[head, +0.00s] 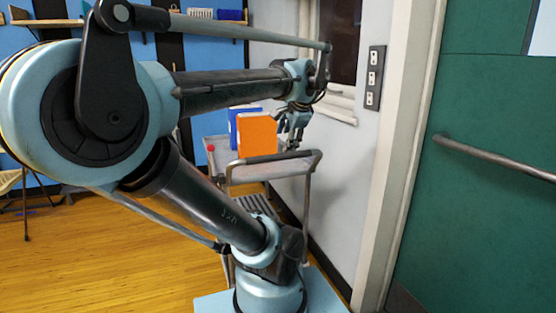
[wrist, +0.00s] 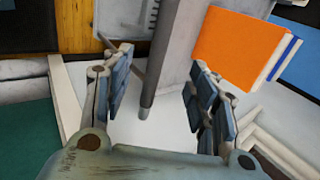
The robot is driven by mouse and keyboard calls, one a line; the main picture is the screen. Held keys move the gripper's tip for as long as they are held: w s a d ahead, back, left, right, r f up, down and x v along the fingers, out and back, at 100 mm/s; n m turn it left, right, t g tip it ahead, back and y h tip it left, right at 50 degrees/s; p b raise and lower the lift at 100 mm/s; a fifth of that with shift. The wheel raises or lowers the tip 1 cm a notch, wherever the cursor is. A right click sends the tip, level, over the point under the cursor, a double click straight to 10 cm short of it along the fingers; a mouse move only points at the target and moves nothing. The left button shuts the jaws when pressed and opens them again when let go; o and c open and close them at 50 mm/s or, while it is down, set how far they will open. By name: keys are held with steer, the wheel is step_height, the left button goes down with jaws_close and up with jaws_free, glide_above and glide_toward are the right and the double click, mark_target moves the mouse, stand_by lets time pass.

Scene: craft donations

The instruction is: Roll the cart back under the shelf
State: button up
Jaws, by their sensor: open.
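The grey cart (head: 230,172) stands beside the pale wall, with its raised push handle (head: 275,157) toward me. A shelf (head: 55,22) runs along the back blue wall; my arm hides part of it. My gripper (head: 293,125) is open and empty, just above and behind the handle in the head view. In the wrist view, my gripper (wrist: 160,95) has its fingers spread, and a grey bar of the cart (wrist: 170,55) extends between them. I cannot tell whether the fingers touch it.
An orange book (head: 257,136) and a blue one (head: 236,122) stand on the cart, with a small red item (head: 211,148) near its left edge. A green door (head: 490,120) with a push bar is at right. Wooden floor (head: 110,245) is open at left.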

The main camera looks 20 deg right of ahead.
mark_target(280, 155)
steer(key=x, duration=1.2)
steer(key=shift+w+f, duration=0.2)
steer(key=shift+f, duration=0.1)
jaws_close()
